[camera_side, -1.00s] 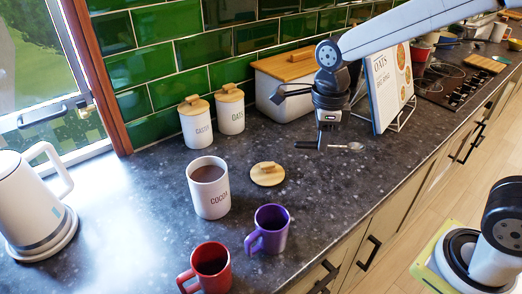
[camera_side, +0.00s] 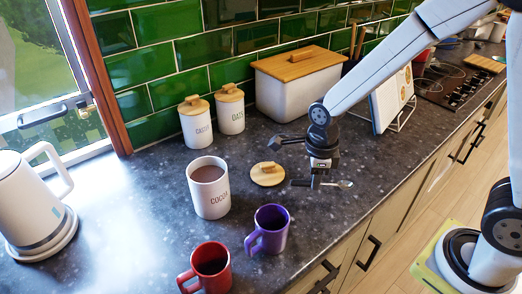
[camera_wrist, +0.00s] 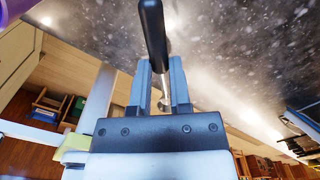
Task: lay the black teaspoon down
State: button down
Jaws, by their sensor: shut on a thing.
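The black teaspoon (camera_side: 300,183) has a black handle and a silvery bowl that points right in the side view. My gripper (camera_side: 316,182) is shut on its handle, holding it roughly level low over the dark speckled worktop (camera_side: 330,225). I cannot tell whether the spoon touches the worktop. In the wrist view the teaspoon's black handle (camera_wrist: 152,30) runs up from between the two fingers of my gripper (camera_wrist: 159,85). A silvery part shows lower between the fingers.
Left of the spoon are a wooden lid (camera_side: 267,179), a cocoa canister (camera_side: 209,199) and a purple mug (camera_side: 270,232). A red mug (camera_side: 211,268) stands nearer the front. A white bread bin (camera_side: 290,98) and a recipe stand (camera_side: 392,103) are behind. Worktop right of the purple mug is clear.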

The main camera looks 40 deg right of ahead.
aim_at(310, 205)
jog(key=shift+f, duration=0.2)
jog(key=shift+f, duration=3.05)
jog(key=shift+c, duration=2.4)
grip_release()
jog(key=shift+r, duration=0.1)
jog(key=shift+r, duration=3.8)
